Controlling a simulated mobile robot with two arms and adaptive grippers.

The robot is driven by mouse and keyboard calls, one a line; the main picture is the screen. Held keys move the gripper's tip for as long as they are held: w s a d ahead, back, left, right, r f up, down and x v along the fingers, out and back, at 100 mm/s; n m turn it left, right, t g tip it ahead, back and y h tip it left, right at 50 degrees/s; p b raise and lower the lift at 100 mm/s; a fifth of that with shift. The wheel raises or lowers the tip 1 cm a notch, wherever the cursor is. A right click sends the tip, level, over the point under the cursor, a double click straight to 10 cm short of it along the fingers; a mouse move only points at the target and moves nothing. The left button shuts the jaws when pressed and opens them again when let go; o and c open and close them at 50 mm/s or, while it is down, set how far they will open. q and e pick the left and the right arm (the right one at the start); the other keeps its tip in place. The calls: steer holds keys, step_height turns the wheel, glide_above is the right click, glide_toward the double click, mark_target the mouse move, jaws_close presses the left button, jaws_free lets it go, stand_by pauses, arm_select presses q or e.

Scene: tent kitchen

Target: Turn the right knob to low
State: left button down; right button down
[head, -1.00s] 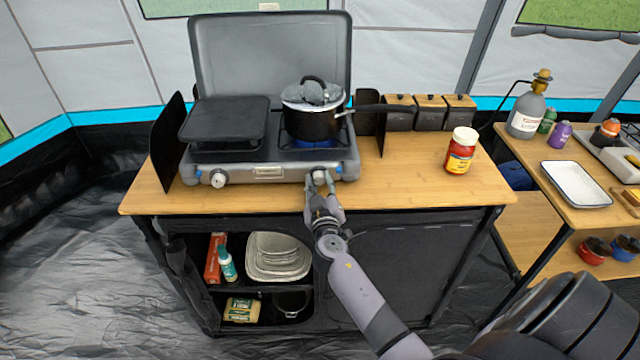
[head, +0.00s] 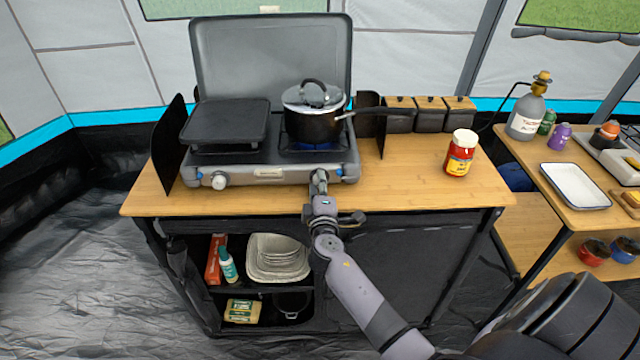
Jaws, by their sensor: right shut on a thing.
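The grey two-burner camping stove (head: 268,176) stands on the wooden counter with its lid up. Its left knob (head: 219,180) is white and in plain view. The right knob is hidden behind my right gripper (head: 318,180), which is at the stove's front panel and shut on the knob. The knob's pointer cannot be seen. A black pot (head: 314,125) with a glass lid sits on the right burner, where a blue flame (head: 316,146) shows beneath it. My left gripper is not in view.
A black griddle (head: 225,123) covers the left burner. Dark windscreen panels stand at both sides of the stove. The pot's handle points right. A red jar (head: 460,153) stands on the counter (head: 420,185) to the right, with bare wood around it.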

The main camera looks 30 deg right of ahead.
steer(key=shift+n, duration=1.2)
steer(key=c, duration=1.2)
jaws_free()
steer(key=shift+c, duration=0.2)
steer(key=shift+s+f, duration=0.1)
steer(key=shift+s+a, duration=0.1)
steer(key=shift+a, duration=0.05)
steer(key=v, duration=0.7)
steer(key=shift+s+a, duration=0.2)
